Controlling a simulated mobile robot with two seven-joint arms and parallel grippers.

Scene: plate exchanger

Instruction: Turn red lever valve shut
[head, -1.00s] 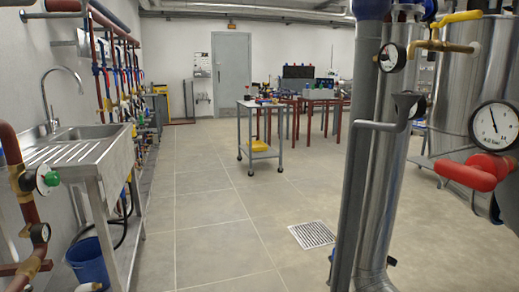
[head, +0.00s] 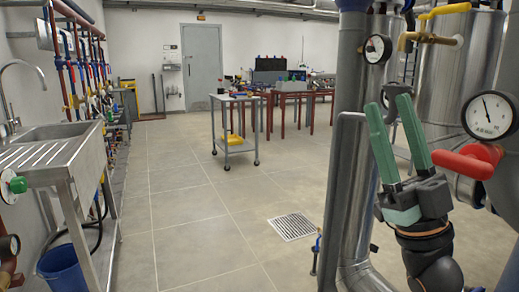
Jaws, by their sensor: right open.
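The red lever valve (head: 467,161) is at the right, below a round white-faced gauge (head: 489,116). Its red handle points left, roughly level, from a rounded red hub on the pipework. My right gripper (head: 392,106) is in front of the pipes, left of the red handle. Its two green fingers point up, stand apart and hold nothing. In the picture its right finger is close to the handle's left end, with a small gap; the depth between them is hard to tell. My left gripper is not in view.
A thick vertical pipe (head: 343,170) and a shiny column stand just left of my right gripper. A yellow lever valve (head: 443,11) and a small gauge (head: 378,47) are above. A sink (head: 58,150) is at the left and a trolley (head: 234,98) farther back. The middle floor is clear.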

